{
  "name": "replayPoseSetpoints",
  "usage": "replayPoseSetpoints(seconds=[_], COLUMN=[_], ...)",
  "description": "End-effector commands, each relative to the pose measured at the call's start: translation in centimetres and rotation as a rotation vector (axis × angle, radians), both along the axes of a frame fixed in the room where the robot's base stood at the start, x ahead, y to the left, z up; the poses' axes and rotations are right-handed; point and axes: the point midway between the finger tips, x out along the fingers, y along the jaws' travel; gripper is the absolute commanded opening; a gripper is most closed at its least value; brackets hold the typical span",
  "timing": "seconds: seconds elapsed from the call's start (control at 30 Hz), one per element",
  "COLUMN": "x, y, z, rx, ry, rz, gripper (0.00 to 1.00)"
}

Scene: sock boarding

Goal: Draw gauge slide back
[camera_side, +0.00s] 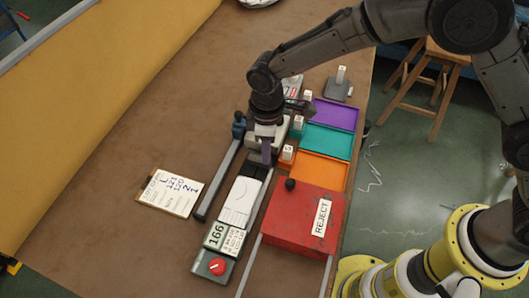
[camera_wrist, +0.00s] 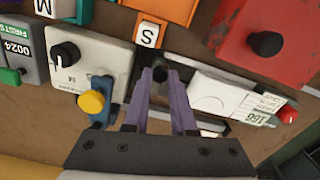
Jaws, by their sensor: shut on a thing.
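The gauge is a long unit with a white bed (camera_side: 240,200), a display reading 166 (camera_side: 215,235) and a red button (camera_side: 217,267). In the wrist view its white bed (camera_wrist: 222,97) lies to the right of my fingers. My gripper (camera_side: 267,155) is at the gauge's far end in the side view, pointing down. In the wrist view its purple fingers (camera_wrist: 160,78) are shut on a small dark knob (camera_wrist: 160,73), which I take to be the slide's handle. The fingers hide much of the slide, and its exact position is unclear.
A red REJECT box (camera_side: 310,245) with a black knob stands right of the gauge. Orange (camera_side: 320,169), teal (camera_side: 328,139) and purple (camera_side: 334,114) trays line the right edge. A white dial box (camera_wrist: 82,50) stands close by. A card (camera_side: 170,193) lies left; brown table beyond is clear.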

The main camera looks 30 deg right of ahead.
Motion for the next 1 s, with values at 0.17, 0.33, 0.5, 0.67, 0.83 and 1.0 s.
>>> replayPoseSetpoints(seconds=[0.17, 0.33, 0.5, 0.67, 0.83, 1.0], x=[0.0, 0.0, 0.0, 0.1, 0.1, 0.1], y=[0.1, 0.1, 0.1, 0.1, 0.1, 0.1], z=[0.1, 0.1, 0.1, 1.2, 4.3, 8.1], rx=[0.002, 0.002, 0.001, 0.003, 0.005, 0.005], ry=[-0.002, -0.001, -0.001, -0.003, -0.005, -0.007], rz=[0.001, 0.001, 0.0, 0.0, 0.0, 0.0], gripper=[0.46, 0.54, 0.54, 0.54, 0.54, 0.54])
